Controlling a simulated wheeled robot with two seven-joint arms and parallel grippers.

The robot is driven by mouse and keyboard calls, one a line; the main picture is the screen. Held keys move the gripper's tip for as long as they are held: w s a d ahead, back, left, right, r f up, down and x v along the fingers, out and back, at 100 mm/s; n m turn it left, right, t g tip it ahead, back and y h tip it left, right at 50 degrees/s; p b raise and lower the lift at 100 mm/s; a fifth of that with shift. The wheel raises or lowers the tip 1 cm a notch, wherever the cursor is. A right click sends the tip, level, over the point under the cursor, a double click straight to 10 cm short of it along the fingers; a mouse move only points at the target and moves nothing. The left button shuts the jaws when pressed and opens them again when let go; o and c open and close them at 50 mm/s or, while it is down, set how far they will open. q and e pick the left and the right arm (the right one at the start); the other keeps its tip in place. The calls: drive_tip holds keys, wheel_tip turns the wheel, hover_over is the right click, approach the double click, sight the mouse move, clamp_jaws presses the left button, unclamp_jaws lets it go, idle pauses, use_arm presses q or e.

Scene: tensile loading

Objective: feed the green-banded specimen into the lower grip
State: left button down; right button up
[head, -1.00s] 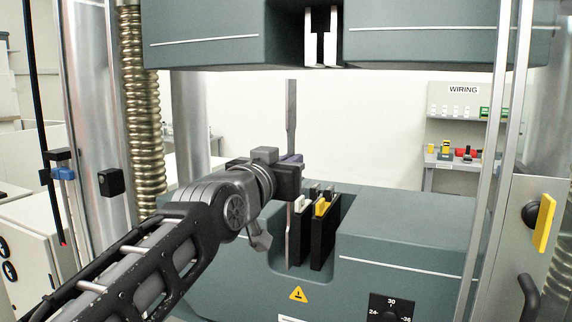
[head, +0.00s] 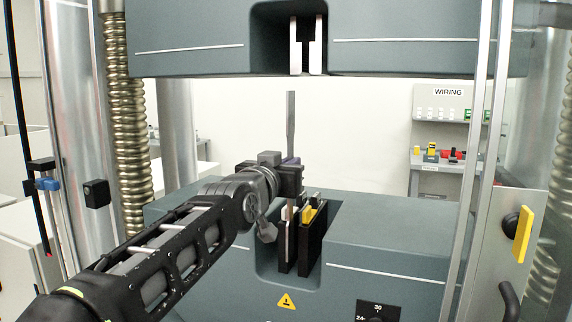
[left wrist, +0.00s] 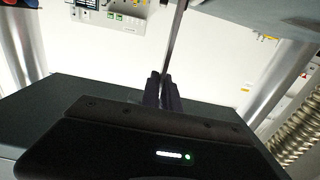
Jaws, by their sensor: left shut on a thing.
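The specimen is a slim, flat grey bar (head: 291,108), upright, with a narrower middle. Its green band does not show. My left gripper (head: 291,177) is shut on it around mid-length, above the lower grip (head: 304,245). This grip has dark jaws with white and yellow tops, set in a recess of the lower block. The specimen's lower part appears in line with the gap between the jaws, but how deep it reaches is hidden. In the left wrist view the bar (left wrist: 174,45) rises from between my dark fingertips (left wrist: 163,90). My right gripper is not in view.
The upper block (head: 410,40) with its pale upper grip jaws (head: 306,45) hangs above, clear of the specimen's top. Metal columns stand at both sides. A yellow-handled lever (head: 524,234) is at right. A bench under a WIRING panel (head: 440,100) stands behind.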

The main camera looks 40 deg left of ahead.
use_arm(q)
drive_tip(key=p+x, duration=1.1)
drive_tip(key=x, duration=0.2)
drive_tip(key=shift+w+a+p, duration=0.15)
drive_tip(key=shift+w+p, duration=0.2)
idle(0.6)
drive_tip(key=shift+f+b, duration=0.35)
drive_tip(key=shift+b, duration=0.05)
idle(1.6)
drive_tip(key=c, duration=1.5)
unclamp_jaws()
drive_tip(key=shift+b+v, duration=2.3)
drive_tip(key=shift+v, duration=1.6)
